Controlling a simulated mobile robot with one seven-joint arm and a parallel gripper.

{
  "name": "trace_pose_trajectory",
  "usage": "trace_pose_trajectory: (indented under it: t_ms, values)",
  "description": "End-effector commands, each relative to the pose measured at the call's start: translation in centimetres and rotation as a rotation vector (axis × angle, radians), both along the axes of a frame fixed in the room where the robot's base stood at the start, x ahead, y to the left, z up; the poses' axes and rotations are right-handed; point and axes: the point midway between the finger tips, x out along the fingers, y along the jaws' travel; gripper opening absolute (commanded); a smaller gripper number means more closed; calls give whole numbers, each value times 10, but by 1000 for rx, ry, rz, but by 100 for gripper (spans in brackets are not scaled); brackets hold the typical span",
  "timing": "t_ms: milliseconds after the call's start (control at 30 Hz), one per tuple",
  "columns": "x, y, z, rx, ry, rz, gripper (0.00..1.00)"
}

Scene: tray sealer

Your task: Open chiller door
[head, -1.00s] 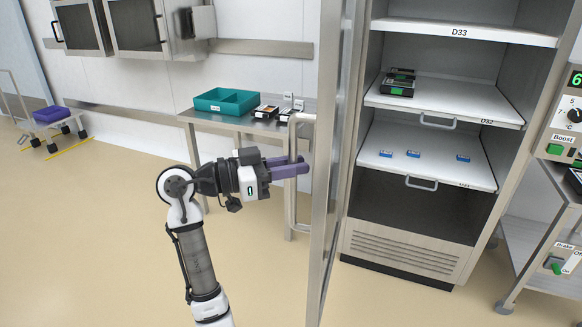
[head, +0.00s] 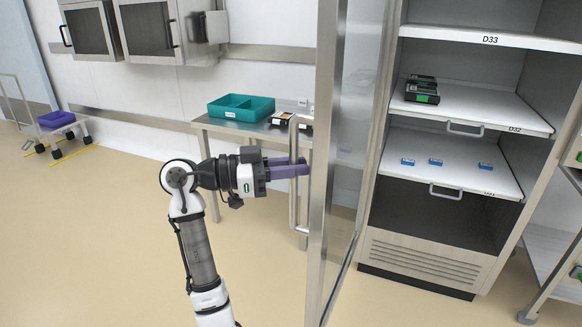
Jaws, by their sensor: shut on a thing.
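The chiller door (head: 343,165) stands swung open, seen nearly edge-on, with a metal frame and a glass pane. Its vertical bar handle (head: 294,205) is on the left face. My gripper (head: 290,170) is shut on the handle, with its purple fingers around the bar. The chiller cabinet (head: 425,255) is open to the right of the door. Its shelves are labelled D33 (head: 490,40) and D32 (head: 514,128), and a lower shelf (head: 470,185) has a partly unreadable label.
Black packs (head: 422,90) lie on shelf D32, and small blue items (head: 435,162) on the lower shelf. A steel table (head: 215,123) with a teal divided bin (head: 240,107) stands behind my gripper. A trolley (head: 545,250) is at right.

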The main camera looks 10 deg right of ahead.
Motion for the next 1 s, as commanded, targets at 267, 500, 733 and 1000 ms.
trace_pose_trajectory:
  t_ms: [267, 500, 733, 1000]
  values:
    - [2, -3, 1, -1, 2, 0, 0]
    - [1, -3, 1, -1, 2, -1, 28]
    - [1, -1, 0, 0, 1, -1, 34]
    - [1, 15, -1, -1, 0, 1, 34]
